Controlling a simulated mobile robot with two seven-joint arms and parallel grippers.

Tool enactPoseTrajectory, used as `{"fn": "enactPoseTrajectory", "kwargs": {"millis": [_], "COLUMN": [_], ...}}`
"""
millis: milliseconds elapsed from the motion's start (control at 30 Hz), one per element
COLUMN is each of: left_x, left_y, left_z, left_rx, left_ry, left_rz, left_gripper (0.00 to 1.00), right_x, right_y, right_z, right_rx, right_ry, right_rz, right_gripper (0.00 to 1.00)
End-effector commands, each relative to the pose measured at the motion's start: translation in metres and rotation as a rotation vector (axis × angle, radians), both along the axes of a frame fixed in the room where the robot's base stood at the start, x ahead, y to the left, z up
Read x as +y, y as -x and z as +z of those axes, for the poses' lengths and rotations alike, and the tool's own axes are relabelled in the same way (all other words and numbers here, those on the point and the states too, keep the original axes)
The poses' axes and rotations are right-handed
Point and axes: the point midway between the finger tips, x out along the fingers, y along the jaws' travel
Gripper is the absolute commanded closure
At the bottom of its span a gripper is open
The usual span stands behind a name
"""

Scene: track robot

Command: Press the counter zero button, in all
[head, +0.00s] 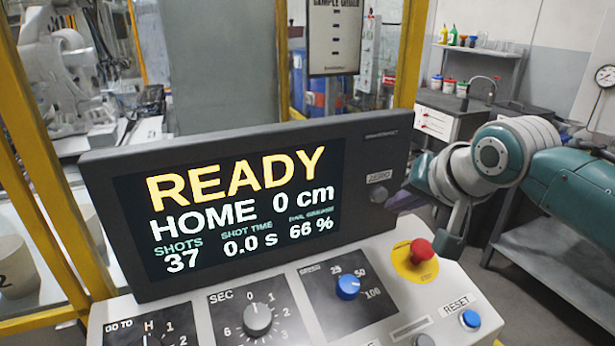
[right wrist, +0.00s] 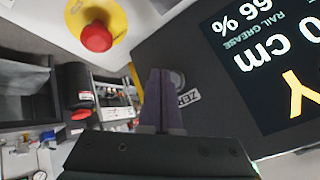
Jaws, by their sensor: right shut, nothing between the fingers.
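The counter zero button (head: 378,195) is a small round grey knob under a ZERO label on the right side of the dark display housing (head: 395,150). The screen (head: 235,215) reads READY, HOME 0 cm, SHOTS 37. My right gripper (head: 396,199) is shut and empty, just right of the button. In the right wrist view its shut fingers (right wrist: 160,74) lie beside the ZERO label and partly cover the button (right wrist: 178,79). I cannot tell whether the fingertips touch it. My left gripper is not in view.
A red emergency stop (head: 421,250) on a yellow disc sits on the console below my right gripper. A blue knob (head: 348,287), a grey knob (head: 257,318) and a blue RESET button (head: 470,319) are also there. A yellow post (head: 408,60) stands behind the display.

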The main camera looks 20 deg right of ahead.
Motion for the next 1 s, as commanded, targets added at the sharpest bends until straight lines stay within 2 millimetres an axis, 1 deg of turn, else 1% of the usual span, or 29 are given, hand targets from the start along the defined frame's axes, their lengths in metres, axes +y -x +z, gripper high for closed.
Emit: {"fn": "enactPoseTrajectory", "kwargs": {"millis": [733,1000], "left_x": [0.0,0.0], "left_y": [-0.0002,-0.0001], "left_z": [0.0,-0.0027], "left_rx": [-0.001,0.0], "left_ry": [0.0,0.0], "left_rz": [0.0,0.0], "left_gripper": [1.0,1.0], "right_x": [0.0,0.0007], "right_y": [-0.0002,-0.0079], "right_z": [0.0,-0.0002], "right_rx": [0.0,-0.001], "right_ry": [0.0,0.0], "right_rz": [0.0,0.0], "right_gripper": [1.0,1.0]}}
